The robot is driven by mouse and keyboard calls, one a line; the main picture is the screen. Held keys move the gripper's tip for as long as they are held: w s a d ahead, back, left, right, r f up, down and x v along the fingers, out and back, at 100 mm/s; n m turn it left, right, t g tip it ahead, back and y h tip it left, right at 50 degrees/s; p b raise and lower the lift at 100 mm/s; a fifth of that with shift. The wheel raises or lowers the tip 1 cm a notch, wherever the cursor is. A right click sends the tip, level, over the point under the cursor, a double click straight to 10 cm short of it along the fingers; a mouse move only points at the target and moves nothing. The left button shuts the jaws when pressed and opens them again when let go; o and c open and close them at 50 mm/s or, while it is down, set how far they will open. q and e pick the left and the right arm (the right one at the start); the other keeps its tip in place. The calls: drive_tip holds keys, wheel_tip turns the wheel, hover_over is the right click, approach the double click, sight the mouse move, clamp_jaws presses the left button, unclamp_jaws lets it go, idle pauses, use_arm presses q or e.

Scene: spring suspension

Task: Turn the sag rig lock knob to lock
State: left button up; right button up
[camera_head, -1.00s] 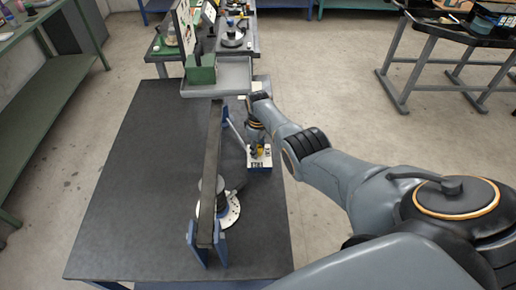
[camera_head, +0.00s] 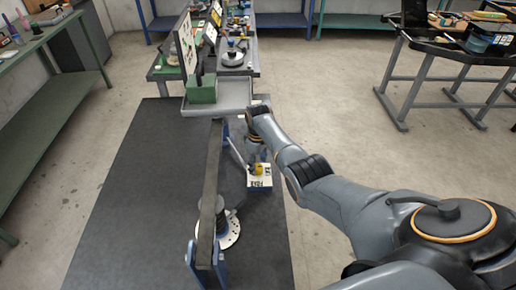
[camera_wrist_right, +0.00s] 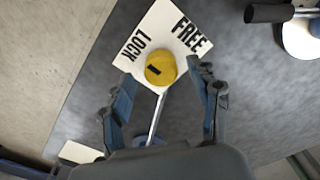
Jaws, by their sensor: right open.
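The yellow lock knob (camera_wrist_right: 160,67) sits on a white plate (camera_wrist_right: 166,22) marked LOCK on the left and FREE on the right in the right wrist view. A short black mark lies on the knob's left part; I cannot tell exactly which word it points to. My right gripper (camera_wrist_right: 162,76) is open, its two fingers apart on either side of the knob, with no clear contact. In the head view the knob (camera_head: 257,169) and plate (camera_head: 260,183) are small, just below my right gripper (camera_head: 257,158), which is partly hidden by my arm. My left gripper is not in view.
A long dark beam (camera_head: 211,170) on blue brackets stands left of the plate, with a round slotted disc (camera_head: 229,230) beside it. A thin rod runs near the knob. A grey tray (camera_head: 232,97) stands beyond. The dark table's left side (camera_head: 140,200) is clear.

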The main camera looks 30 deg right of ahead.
sight(258, 167)
wheel_tip(258, 167, up, 9)
drive_tip(key=shift+r, duration=0.2)
drive_tip(key=shift+s, duration=0.1)
idle(0.5)
